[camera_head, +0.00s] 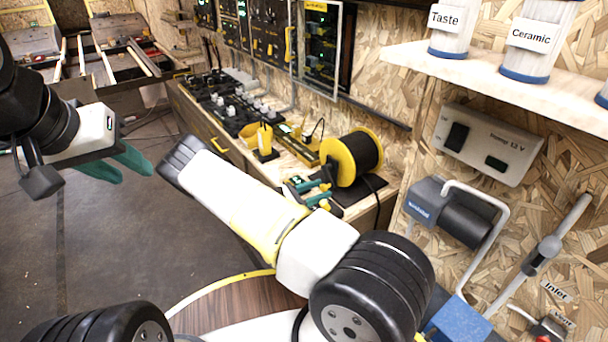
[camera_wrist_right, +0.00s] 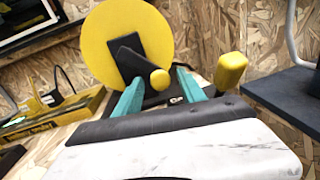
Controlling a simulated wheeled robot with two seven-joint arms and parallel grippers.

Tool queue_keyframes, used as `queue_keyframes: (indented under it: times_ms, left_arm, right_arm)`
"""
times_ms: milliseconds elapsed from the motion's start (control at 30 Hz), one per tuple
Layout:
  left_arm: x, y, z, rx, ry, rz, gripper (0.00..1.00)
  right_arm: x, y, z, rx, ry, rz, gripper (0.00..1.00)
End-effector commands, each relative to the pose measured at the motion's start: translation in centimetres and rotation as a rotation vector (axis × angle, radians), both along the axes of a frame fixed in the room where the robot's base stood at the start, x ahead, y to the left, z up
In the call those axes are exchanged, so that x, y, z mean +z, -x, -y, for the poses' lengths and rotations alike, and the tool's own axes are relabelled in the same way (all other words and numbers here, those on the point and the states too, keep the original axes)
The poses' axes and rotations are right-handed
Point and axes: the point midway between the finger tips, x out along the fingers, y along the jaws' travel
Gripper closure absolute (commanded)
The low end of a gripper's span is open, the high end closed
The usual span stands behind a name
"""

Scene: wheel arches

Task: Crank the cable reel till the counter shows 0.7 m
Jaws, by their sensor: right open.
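The cable reel (camera_head: 363,151), a yellow-flanged drum wound with black cable, stands on the bench end in the head view. Its yellow disc (camera_wrist_right: 105,40) fills the upper left of the right wrist view. A yellow round knob (camera_wrist_right: 160,80) shows between my right gripper's teal fingers (camera_wrist_right: 160,92), which are apart. A yellow crank handle (camera_wrist_right: 232,70) stands just right of the right finger. Whether a finger touches the crank is unclear. My right gripper (camera_head: 308,193) is beside the reel. My left gripper (camera_head: 125,163) is open and empty, far left over the floor. No counter reading is legible.
A yellow box (camera_wrist_right: 55,120) lies left of the reel in the wrist view. A yellow tool (camera_head: 264,140) stands on the bench. A blue-grey pump (camera_head: 447,212) is mounted on the wall at right. A shelf (camera_head: 480,78) with canisters overhangs the right side.

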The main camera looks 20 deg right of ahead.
Motion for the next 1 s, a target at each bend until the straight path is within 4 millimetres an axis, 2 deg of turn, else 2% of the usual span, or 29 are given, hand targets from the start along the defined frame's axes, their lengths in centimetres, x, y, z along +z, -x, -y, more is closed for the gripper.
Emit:
queue_keyframes:
  times_ms: [67, 200, 300, 1000]
  left_arm:
    - [0.00, 0.00, 0.00, 0.000, 0.000, 0.000, 0.64]
    - [0.00, 0.00, 0.00, 0.000, 0.000, 0.000, 0.64]
    - [0.00, 0.00, 0.00, 0.000, 0.000, 0.000, 0.64]
    - [0.00, 0.00, 0.00, 0.000, 0.000, 0.000, 0.64]
  right_arm:
    - [0.00, 0.00, -0.02, 0.000, 0.000, 0.000, 0.56]
    - [0.01, 0.00, -0.03, 0.000, 0.000, 0.000, 0.84]
    - [0.00, 0.01, -0.04, 0.000, 0.000, 0.000, 1.00]
    - [-0.02, 0.04, -0.08, -0.001, -0.001, 0.000, 1.00]
